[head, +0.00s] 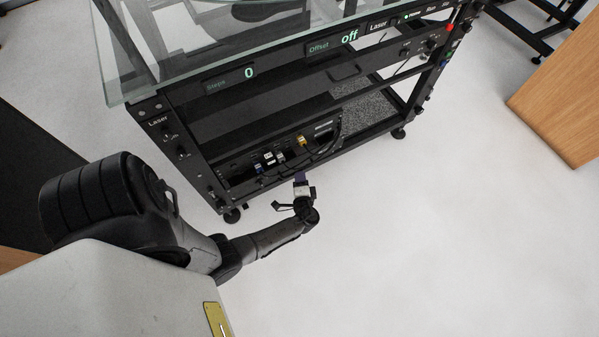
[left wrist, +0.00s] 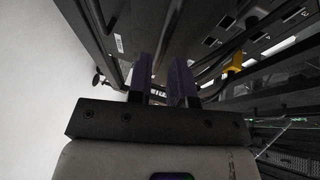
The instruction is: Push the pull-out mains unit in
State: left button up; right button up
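The pull-out mains unit seems to be the black socket panel (head: 248,165) low in the rack, with cables and a yellow plug on it; I cannot tell how far it stands out. In the left wrist view a dark panel with sockets (left wrist: 225,25) and a yellow connector shows at the upper right. My left gripper (head: 300,176) is just in front of the rack's lower edge, below the cables. In the left wrist view its two purple fingers (left wrist: 164,75) stand apart with a narrow empty gap. Whether they touch the unit is hidden. My right gripper is out of view.
Loose cables (head: 315,150) hang in front of the lower panel. A wooden cabinet (head: 565,95) is at the right. The pale floor (head: 430,220) in front is clear.

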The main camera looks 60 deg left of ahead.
pick_arm(q)
jog(key=shift+b+x, duration=0.45)
jog(key=shift+x, duration=1.45)
grip_shut()
jog(key=shift+a, duration=0.15)
